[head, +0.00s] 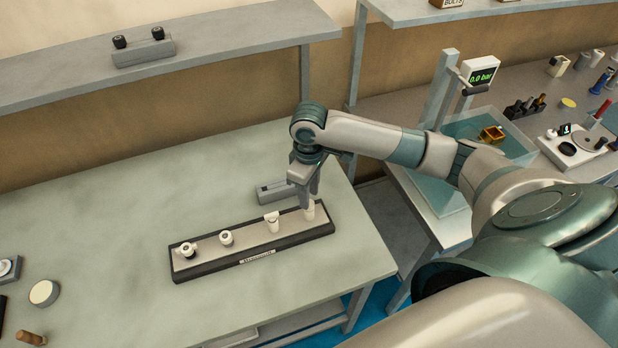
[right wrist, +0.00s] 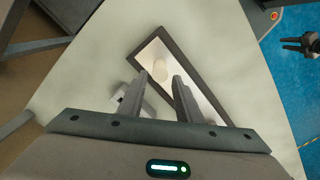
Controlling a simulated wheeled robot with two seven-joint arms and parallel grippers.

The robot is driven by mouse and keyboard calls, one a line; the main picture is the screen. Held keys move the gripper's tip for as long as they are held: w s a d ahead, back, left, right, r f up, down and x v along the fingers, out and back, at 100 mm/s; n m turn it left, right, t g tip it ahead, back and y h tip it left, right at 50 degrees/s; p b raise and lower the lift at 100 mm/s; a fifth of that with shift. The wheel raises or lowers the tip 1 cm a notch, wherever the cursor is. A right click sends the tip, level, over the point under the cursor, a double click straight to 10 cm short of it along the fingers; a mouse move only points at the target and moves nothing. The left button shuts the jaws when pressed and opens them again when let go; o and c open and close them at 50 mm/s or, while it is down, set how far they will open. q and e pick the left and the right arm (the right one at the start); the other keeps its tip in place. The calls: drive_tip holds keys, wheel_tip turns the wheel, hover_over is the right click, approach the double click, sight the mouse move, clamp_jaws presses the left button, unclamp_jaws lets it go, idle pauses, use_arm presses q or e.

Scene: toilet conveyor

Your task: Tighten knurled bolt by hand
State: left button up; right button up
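A long dark-edged tray (head: 208,268) with a pale top lies on the table and bears several short pale posts. Two posts at its left, the far left one (head: 187,249) and its neighbour (head: 226,238), carry round caps. A third post (head: 272,224) carries a pale flat-topped piece. My right gripper (head: 308,201) points down over the post (head: 310,210) at the tray's right end. In the right wrist view its fingers (right wrist: 160,88) are apart, with a pale round top (right wrist: 159,70) beyond their tips. I cannot tell which piece is the knurled bolt. A dark two-pronged shape (right wrist: 298,45), possibly my left gripper, is small.
A grey block (head: 275,190) lies just behind the tray. A shelf (head: 215,60) with a two-knob block (head: 142,48) runs above the table. A second bench with a pressure display (head: 481,77) stands right.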

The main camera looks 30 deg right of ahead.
drive_tip(key=shift+f, duration=0.15)
drive_tip(key=shift+f, duration=1.35)
drive_tip(key=shift+c, duration=0.3)
drive_tip(key=c, duration=0.7)
drive_tip(key=shift+m, duration=2.5)
drive_tip(key=shift+m, duration=0.6)
drive_tip(key=m, duration=0.4)
